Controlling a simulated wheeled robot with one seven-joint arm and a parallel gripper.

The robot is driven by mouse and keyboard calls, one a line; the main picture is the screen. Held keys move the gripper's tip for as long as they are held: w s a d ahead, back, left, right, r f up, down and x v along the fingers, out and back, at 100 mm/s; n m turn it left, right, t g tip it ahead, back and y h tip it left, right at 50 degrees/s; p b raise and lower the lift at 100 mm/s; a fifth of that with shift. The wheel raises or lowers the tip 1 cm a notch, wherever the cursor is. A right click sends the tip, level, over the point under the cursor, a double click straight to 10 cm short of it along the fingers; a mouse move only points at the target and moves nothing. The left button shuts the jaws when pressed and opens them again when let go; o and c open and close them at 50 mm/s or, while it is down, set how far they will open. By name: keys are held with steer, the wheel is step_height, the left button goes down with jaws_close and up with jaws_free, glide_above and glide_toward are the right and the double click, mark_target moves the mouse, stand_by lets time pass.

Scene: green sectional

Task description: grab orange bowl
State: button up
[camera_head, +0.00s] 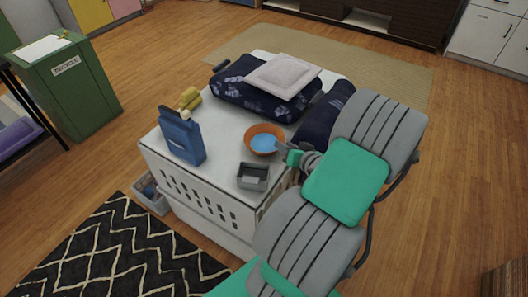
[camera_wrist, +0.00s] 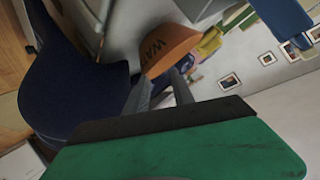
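The orange bowl (camera_head: 257,131) sits upright on the white top of a basket-like unit, and its inside looks light blue. My gripper (camera_head: 281,147) is at the bowl's right side, low and close to its rim. In the wrist view the bowl (camera_wrist: 171,47) shows its orange outer wall with dark lettering, just beyond the fingertips. The two fingers of my gripper (camera_wrist: 163,78) stand apart with a gap between them. I cannot tell whether a finger touches the bowl.
A grey box (camera_head: 253,177) stands just in front of the bowl. A blue carton (camera_head: 182,137) and a yellow item (camera_head: 189,98) stand left. Dark folded cloth (camera_head: 240,88) with a pale cushion (camera_head: 284,75) lies behind. The white top (camera_head: 222,123) has bare room left of the bowl.

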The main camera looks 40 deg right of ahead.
steer(key=shift+s+d+f+m+h, duration=0.25)
steer(key=shift+s+d, duration=0.1)
steer(key=shift+d, duration=0.15)
steer(key=shift+s+d+f+m+h, duration=0.15)
steer(key=shift+s+d+h, duration=0.15)
steer(key=shift+d, duration=0.2)
steer(key=shift+w+d, duration=0.15)
steer(key=shift+d, duration=0.15)
steer(key=x, duration=0.7)
steer(key=shift+d+r, duration=0.2)
steer(key=shift+r, duration=0.05)
jaws_close()
